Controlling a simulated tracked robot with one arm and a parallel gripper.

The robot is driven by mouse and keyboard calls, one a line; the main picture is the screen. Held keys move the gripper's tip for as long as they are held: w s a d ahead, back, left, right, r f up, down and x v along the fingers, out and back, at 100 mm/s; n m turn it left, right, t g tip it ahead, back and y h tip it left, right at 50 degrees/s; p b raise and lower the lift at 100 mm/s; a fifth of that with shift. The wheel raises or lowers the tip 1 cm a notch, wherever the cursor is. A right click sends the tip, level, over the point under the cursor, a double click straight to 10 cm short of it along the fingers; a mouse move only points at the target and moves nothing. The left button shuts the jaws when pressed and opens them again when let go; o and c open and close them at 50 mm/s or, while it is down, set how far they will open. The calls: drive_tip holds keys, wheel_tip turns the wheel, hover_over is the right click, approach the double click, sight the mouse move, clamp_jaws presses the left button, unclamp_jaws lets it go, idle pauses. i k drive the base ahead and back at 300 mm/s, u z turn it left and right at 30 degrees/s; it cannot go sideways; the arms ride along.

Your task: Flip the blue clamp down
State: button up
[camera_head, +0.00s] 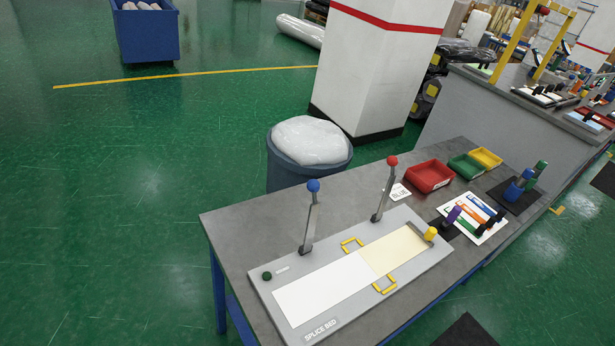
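The blue clamp (309,215) stands upright at the far edge of the grey splice bed (437,262), its lever topped by a blue ball. The red clamp (384,190) stands upright to its right, also on the far edge. A yellow-knobbed clamp (430,234) looks folded down at the bed's right end. A dark green knob (267,275) sits at the left corner. A white sheet (322,288) and a cream sheet (398,250) lie on the bed, meeting between two yellow brackets. A card reading BLUE (399,194) lies behind the bed. My gripper is not in view.
A wrapped bin (309,150) and a white pillar (372,65) stand behind.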

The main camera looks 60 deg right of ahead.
sight(313, 186)
drive_tip(key=i, duration=4.25)
drive_tip(key=z, duration=4.55)
